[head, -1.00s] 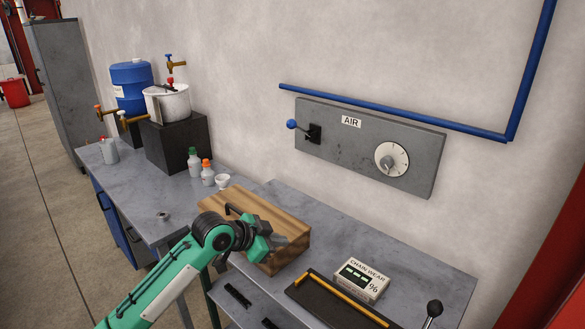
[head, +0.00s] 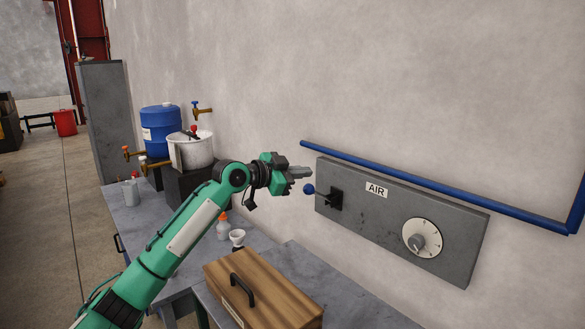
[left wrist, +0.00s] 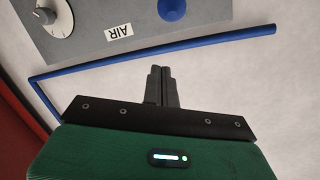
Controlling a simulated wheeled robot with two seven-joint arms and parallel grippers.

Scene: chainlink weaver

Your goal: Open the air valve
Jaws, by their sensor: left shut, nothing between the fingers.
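The air valve is a lever with a blue ball knob (head: 309,189) on a black mount (head: 335,199), at the left end of a grey wall panel (head: 375,232) with an AIR label. The lever points left from its mount in the head view. My left gripper (head: 308,172) is shut and empty, with its fingertips just above the knob in the head view; I cannot tell whether they touch it. In the left wrist view the knob (left wrist: 172,8) shows at the top edge, apart from the shut fingers (left wrist: 160,72). My right gripper is not in view.
A round dial (head: 422,238) sits on the panel's right half. A blue pipe (head: 440,187) runs along the wall above the panel. Below are a wooden box (head: 262,290), a white cup (head: 237,237), a pot (head: 191,150) and a blue barrel (head: 160,130).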

